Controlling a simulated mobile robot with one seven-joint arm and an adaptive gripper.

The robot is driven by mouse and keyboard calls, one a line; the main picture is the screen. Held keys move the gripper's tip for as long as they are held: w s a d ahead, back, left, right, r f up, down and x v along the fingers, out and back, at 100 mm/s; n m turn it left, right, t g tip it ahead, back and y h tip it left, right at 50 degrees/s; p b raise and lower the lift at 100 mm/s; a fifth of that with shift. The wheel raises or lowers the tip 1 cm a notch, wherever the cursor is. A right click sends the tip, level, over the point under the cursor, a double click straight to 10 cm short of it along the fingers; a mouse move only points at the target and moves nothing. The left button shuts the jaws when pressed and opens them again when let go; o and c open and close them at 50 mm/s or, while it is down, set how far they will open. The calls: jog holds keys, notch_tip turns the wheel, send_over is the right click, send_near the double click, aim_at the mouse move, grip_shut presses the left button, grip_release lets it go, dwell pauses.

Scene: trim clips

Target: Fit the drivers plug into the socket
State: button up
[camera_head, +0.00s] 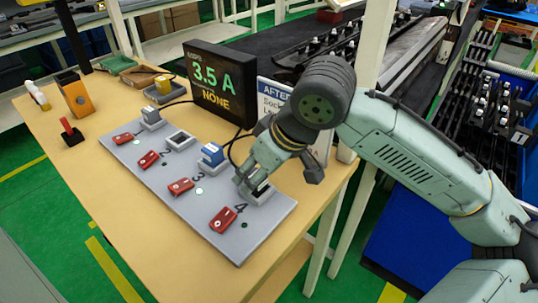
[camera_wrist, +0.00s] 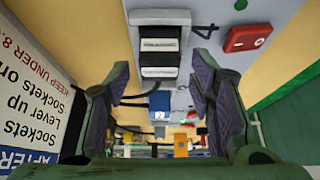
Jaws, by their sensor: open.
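A grey board (camera_head: 150,165) on the table carries four numbered sockets, each with a red switch. Socket 1 holds a light grey plug (camera_head: 151,117), socket 2 (camera_head: 180,139) looks empty, and socket 3 holds a blue plug (camera_head: 212,154). My gripper (camera_head: 250,183) is over socket 4, fingers apart. In the wrist view a black block with two white labels (camera_wrist: 158,45) is at socket 4, ahead of the open fingers (camera_wrist: 160,90); I cannot tell whether it is seated. The blue plug (camera_wrist: 160,103) shows beyond. I cannot tell which plug is the drivers plug.
A display (camera_head: 222,84) reads 3.5 A and NONE. A tray (camera_head: 166,97) holds a yellow plug behind the board. A sign (camera_wrist: 30,105) stands close to my gripper. An orange holder (camera_head: 75,97) and red-handled item (camera_head: 70,132) are at left. Black cables run behind the sockets.

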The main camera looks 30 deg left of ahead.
jog(key=b+v, duration=0.1)
jog(key=v, duration=0.9)
jog(key=shift+d+r, duration=0.2)
jog(key=shift+r, duration=0.1)
